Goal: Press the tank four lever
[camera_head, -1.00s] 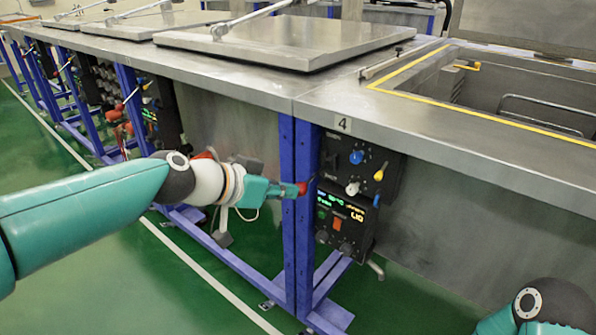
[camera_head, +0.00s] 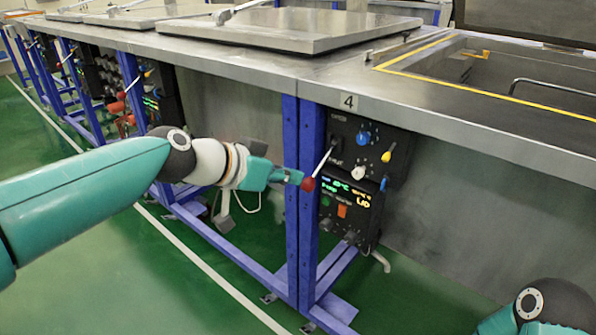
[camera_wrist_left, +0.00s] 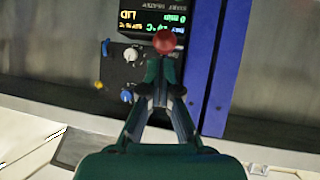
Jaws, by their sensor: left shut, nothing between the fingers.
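The tank four lever (camera_head: 321,165) is a thin white rod ending in a red ball knob. It comes out of the black control panel (camera_head: 364,170) below the "4" label and slants down to the left, with the knob at its lower end. My left gripper (camera_head: 297,178) is shut and empty, its fingertips right at the knob. In the left wrist view the red knob (camera_wrist_left: 165,42) shows just beyond the closed fingertips (camera_wrist_left: 164,60); I cannot tell if they touch. The rod is hidden there. My right gripper is out of view.
The panel has a blue knob (camera_head: 363,138), a white knob (camera_head: 358,173), a yellow lever (camera_head: 388,153) and a lit display. A blue frame post (camera_head: 309,210) stands left of it. The steel counter (camera_head: 400,112) overhangs above. Open green floor lies in front.

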